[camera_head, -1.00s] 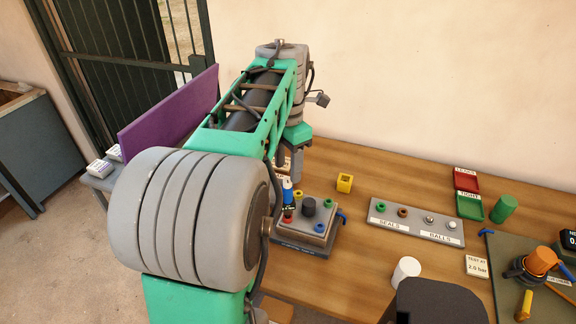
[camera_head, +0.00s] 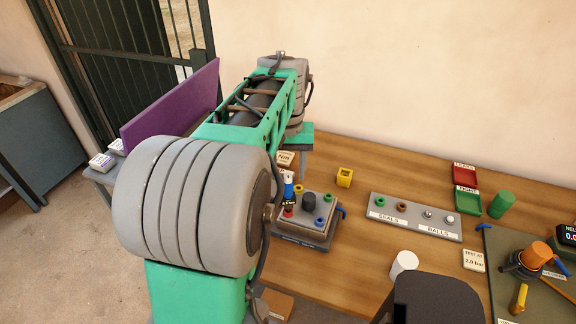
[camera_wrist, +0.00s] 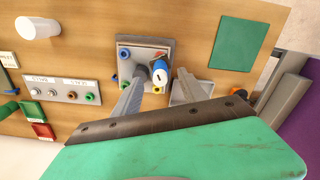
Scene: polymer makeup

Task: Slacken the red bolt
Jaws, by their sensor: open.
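The red bolt (camera_head: 288,212) shows at the front left corner of a grey block (camera_head: 306,226) on the wooden bench. A blue and white upright tool (camera_head: 288,188) stands right by it; whether it sits on the bolt I cannot tell. Green, blue and yellow bolts and a dark round knob (camera_head: 309,201) are on the same block. In the wrist view my gripper (camera_wrist: 160,78) is open, its two grey fingers apart on either side of the blue and white tool (camera_wrist: 160,73). Contact with the tool is not visible. In the head view my arm hides the gripper.
A seals and balls rack (camera_head: 416,217), a white cylinder (camera_head: 403,264) and red and green trays (camera_head: 467,202) lie to the right. A purple panel (camera_head: 170,108) stands at left.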

